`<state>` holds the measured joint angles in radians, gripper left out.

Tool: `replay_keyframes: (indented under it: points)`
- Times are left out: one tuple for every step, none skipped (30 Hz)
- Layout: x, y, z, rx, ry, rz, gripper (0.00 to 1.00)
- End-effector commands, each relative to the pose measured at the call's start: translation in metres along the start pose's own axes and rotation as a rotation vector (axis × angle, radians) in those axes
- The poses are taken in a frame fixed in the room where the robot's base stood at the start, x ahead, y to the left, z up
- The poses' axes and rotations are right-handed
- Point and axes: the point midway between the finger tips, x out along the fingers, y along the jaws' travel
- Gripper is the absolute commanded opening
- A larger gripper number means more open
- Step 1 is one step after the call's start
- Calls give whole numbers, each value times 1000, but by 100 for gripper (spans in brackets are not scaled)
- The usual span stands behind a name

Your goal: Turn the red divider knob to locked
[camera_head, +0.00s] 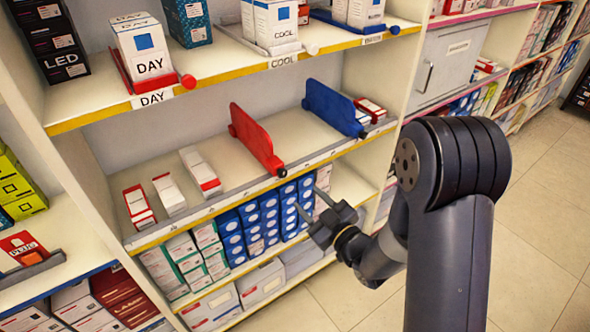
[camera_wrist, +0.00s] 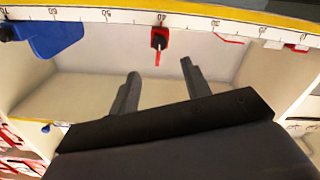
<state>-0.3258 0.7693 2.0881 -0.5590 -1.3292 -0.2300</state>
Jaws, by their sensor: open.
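The red divider (camera_head: 252,138) stands upright on the middle shelf in the head view. Its small dark knob (camera_head: 282,172) is at the front end, by the shelf's scale strip. In the wrist view the red divider's front end with the knob (camera_wrist: 159,38) shows above the middle, a thin red piece pointing down from it. My gripper (camera_head: 310,203) is open and empty, in front of the shelf edge, below and right of the knob. In the wrist view my gripper's fingers (camera_wrist: 160,70) are apart, with the knob beyond their tips, not touching. The knob's lock marking is unreadable.
A blue divider (camera_head: 334,107) stands right of the red one; it also shows at left in the wrist view (camera_wrist: 52,36). Small boxes (camera_head: 200,170) lie left of the red divider. Open floor (camera_head: 545,170) lies right.

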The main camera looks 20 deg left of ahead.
Motion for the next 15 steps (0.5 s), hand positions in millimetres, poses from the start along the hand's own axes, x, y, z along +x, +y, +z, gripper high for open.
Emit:
replay_keyframes:
  points:
    - [5,0,-1,-1,3,-1,45]
    - [9,0,-1,-1,2,-1,45]
    - [14,0,0,0,1,-1,45]
    - [19,0,-1,0,2,-2,45]
    - [25,-1,-1,0,2,-2,45]
    - [32,0,-1,0,2,0,45]
    - [38,0,-1,0,1,-1,45]
    - [44,0,-1,0,2,-2,45]
    - [52,0,-1,0,1,-1,45]
    - [57,0,-1,0,1,0,45]
    - [63,0,-1,0,1,0,45]
    - [69,0,-1,0,0,-1,45]
    - [74,0,-1,-1,0,0,45]
    - [79,0,-1,0,1,0,45]
    - [84,0,0,0,0,1,45]
